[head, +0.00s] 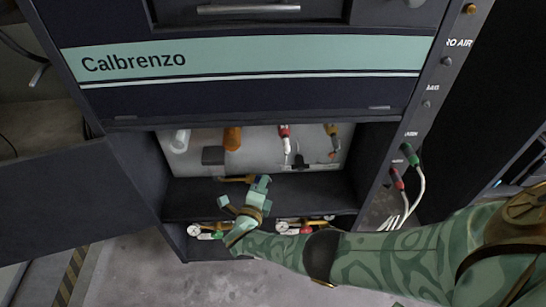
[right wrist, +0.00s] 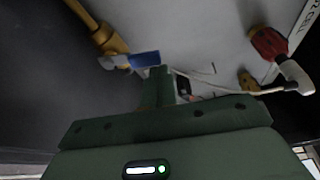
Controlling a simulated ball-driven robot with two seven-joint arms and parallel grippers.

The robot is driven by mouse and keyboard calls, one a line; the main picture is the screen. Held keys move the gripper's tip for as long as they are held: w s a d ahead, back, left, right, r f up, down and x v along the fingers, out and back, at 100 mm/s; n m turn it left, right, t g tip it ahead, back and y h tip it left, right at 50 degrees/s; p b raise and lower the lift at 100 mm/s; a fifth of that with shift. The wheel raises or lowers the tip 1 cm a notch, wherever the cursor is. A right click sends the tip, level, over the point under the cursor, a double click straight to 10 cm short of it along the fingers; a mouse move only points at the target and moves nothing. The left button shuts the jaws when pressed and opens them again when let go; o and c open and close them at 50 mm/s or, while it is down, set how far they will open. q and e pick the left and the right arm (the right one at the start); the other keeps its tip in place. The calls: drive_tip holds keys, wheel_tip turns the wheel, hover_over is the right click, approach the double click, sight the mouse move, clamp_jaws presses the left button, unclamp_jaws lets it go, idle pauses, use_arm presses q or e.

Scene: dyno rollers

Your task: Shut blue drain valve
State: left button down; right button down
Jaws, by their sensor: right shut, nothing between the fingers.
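The drain valve's blue handle (right wrist: 145,59) shows in the right wrist view, beside a brass pipe (right wrist: 107,40) with a pale metal fitting. My right gripper (right wrist: 160,76) is shut and empty. Its tip is just below the right end of the blue handle; I cannot tell whether they touch. In the head view my right gripper (head: 259,187) reaches into the open lower cabinet, near the brass pipe (head: 236,179). The handle is hard to tell from the gripper there. My left gripper is not in view.
The dark cabinet door (head: 65,200) stands open at the left. Pressure gauges (head: 194,230) sit at the cabinet's lower edge. Hoses with red and orange fittings (head: 232,136) are at the back. Green and red connectors (head: 409,154) with white hoses stick out at the right.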

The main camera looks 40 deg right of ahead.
drive_tip(key=shift+w+a+r+n, duration=0.2)
drive_tip(key=shift+a+n, duration=0.1)
drive_tip(key=shift+n, duration=0.1)
drive_tip(key=shift+w+a, duration=0.1)
drive_tip(key=shift+a, duration=0.1)
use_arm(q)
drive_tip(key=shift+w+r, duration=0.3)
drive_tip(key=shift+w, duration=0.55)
